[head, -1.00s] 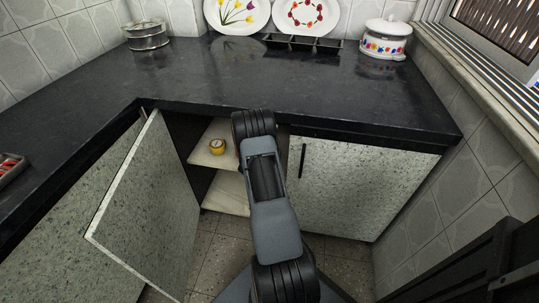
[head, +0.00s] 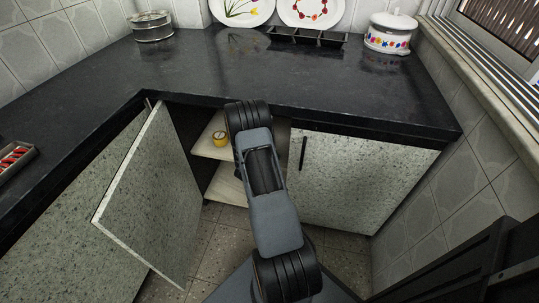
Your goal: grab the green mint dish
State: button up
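I see no green mint dish in the head view. My arm reaches forward over the cabinet opening and hides part of the shelves. My gripper is not visible; it is hidden beyond the arm links.
The left cabinet door (head: 150,200) stands open; the right door (head: 350,180) is shut. The dark counter (head: 300,90) holds a steel tin (head: 152,28), plates (head: 312,10), a black divided tray (head: 305,38) and a white lidded pot (head: 389,34). A wall is on the right.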

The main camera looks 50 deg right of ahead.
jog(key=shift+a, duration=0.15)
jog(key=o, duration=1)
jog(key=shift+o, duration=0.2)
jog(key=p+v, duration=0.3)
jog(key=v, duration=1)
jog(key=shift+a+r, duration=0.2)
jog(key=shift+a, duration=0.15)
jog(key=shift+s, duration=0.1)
